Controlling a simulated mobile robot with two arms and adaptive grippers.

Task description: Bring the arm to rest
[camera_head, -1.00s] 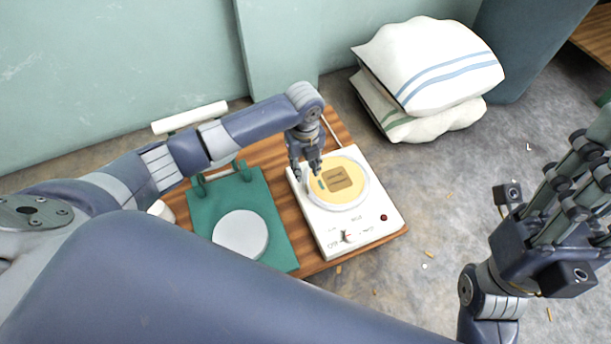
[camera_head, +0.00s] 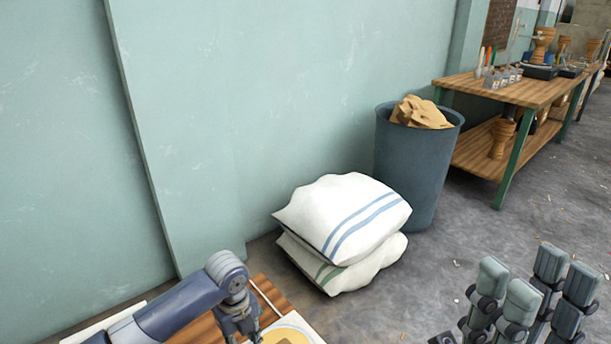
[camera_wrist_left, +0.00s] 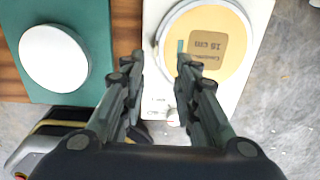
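My left gripper (camera_wrist_left: 158,64) is open in the left wrist view, with nothing between its fingers. Its tips are over the left edge of a yellow disc (camera_wrist_left: 238,62) with a brown label, set on a white device (camera_wrist_left: 258,12). I cannot tell whether they touch it. In the head view the left gripper (camera_head: 240,312) hangs beside the yellow disc (camera_head: 300,326) at the bottom edge, its tips hard to make out. My right gripper (camera_head: 535,278) is open and empty at the lower right, fingers pointing up.
A green board (camera_wrist_left: 98,40) with a white disc (camera_wrist_left: 54,57) lies left of the device on a wooden top (camera_head: 272,296). Striped sacks (camera_head: 345,220) stand behind. A blue bin (camera_head: 412,165) and a workbench (camera_head: 520,92) are farther back.

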